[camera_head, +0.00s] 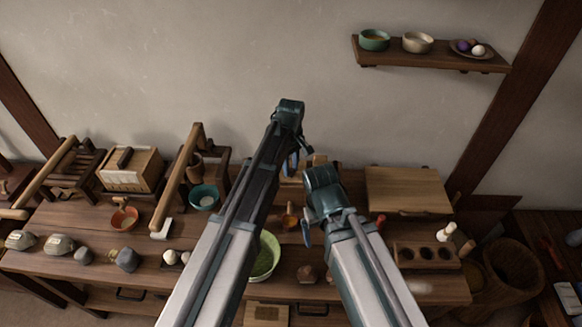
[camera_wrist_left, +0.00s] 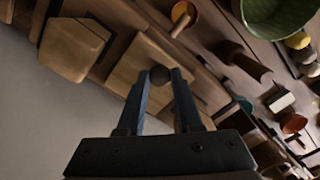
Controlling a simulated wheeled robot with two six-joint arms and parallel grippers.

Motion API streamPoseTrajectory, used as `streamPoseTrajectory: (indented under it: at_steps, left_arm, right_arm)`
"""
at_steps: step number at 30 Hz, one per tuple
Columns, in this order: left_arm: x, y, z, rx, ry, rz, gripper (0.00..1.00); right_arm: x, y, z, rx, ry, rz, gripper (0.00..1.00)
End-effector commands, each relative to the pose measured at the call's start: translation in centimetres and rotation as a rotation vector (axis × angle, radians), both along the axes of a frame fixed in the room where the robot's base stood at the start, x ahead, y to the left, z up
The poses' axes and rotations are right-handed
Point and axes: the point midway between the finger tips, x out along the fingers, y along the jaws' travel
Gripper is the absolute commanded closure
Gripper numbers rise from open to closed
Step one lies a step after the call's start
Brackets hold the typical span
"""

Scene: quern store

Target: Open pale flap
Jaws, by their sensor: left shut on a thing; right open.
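The pale flap (camera_wrist_left: 138,62) looks like a flat square of light wood with a dark round knob (camera_wrist_left: 160,74) in the left wrist view. My left gripper (camera_wrist_left: 162,84) is shut on the knob, with one blue finger on each side of it. In the head view my left gripper (camera_head: 292,163) is at the back of the bench, and my arms hide most of the flap there. I cannot tell how far the flap is raised. My right gripper (camera_head: 306,226) is open and empty, lower and just right of it, above the bench.
A pale wooden box (camera_head: 408,190) stands right of my grippers, with a holed wooden block (camera_head: 426,255) in front. A green bowl (camera_head: 263,256) sits beside my left arm. A teal bowl (camera_head: 204,197) and wooden frames stand left. A wall shelf (camera_head: 432,57) is at upper right.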

Motion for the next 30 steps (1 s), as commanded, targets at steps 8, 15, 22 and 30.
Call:
streamPoseTrajectory:
  at_steps: [8, 15, 22, 30]
  left_arm:
    - [0.8, -0.1, 0.5, 0.0, 0.047, 0.001, 1.0]
    - [2.4, -0.1, 1.9, -0.001, 0.269, 0.001, 1.0]
    - [2.6, 0.0, 2.5, -0.001, 0.37, 0.0, 1.0]
    - [2.5, 0.0, 2.5, -0.001, 0.373, 0.0, 1.0]
  right_arm:
    - [0.0, 0.0, 0.5, 0.0, 0.0, 0.0, 0.1]
    - [0.0, 0.0, 1.2, 0.0, 0.0, 0.0, 0.1]
    - [0.0, 0.0, 1.0, 0.0, 0.0, 0.0, 0.1]
    - [0.0, 0.0, 1.0, 0.0, 0.0, 0.0, 0.1]
